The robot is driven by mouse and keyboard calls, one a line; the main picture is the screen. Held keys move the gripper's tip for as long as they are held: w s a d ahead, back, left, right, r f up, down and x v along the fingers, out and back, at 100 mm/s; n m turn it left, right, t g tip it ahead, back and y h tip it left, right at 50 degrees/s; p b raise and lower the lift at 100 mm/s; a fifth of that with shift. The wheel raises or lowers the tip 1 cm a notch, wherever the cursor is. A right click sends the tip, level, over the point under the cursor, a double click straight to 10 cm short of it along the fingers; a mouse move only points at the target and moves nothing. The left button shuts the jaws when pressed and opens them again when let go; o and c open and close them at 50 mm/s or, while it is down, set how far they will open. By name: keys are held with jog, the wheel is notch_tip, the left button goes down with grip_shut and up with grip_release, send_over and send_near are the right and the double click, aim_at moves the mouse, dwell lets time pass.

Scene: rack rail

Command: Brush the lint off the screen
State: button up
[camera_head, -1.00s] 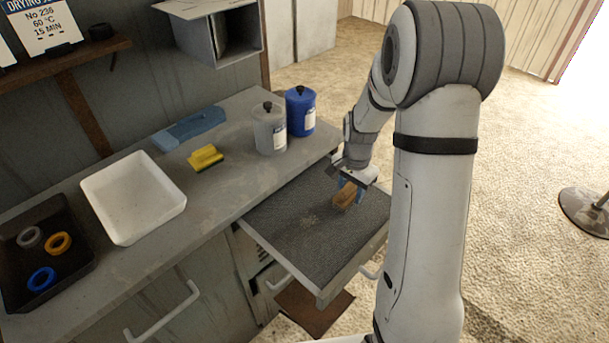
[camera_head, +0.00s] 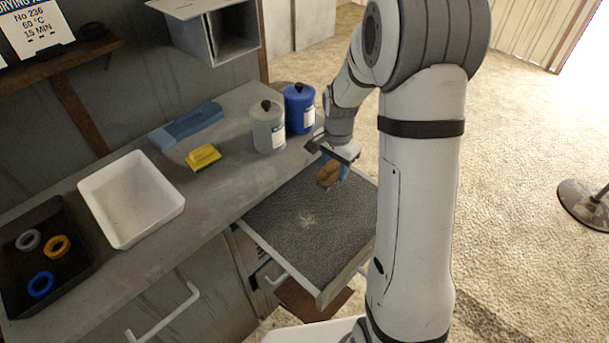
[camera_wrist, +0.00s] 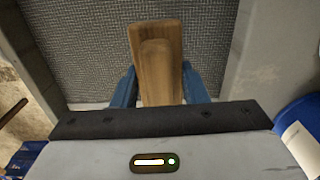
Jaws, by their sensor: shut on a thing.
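The screen (camera_head: 290,245) is a dark mesh panel in a pale frame, pulled out of the bench like a drawer. A pale patch of lint (camera_head: 306,221) lies near its middle. My gripper (camera_head: 333,170) is above the screen's far part, shut on a wooden brush (camera_head: 328,175). In the wrist view the brush (camera_wrist: 157,60) stands between the blue fingers of my gripper (camera_wrist: 158,85), with the mesh of the screen (camera_wrist: 85,50) behind it. The brush's bristles are hidden, and I cannot tell whether it touches the mesh.
A grey jar (camera_head: 268,128) and a blue jar (camera_head: 299,108) stand on the bench near my gripper. A yellow sponge (camera_head: 203,157), a blue tool (camera_head: 187,126), a white tray (camera_head: 130,200) and a black tray with rings (camera_head: 70,285) lie further left. A grey box (camera_head: 215,35) hangs above.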

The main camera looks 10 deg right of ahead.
jog(key=shift+r+p, duration=1.15)
jog(key=shift+r, duration=0.95)
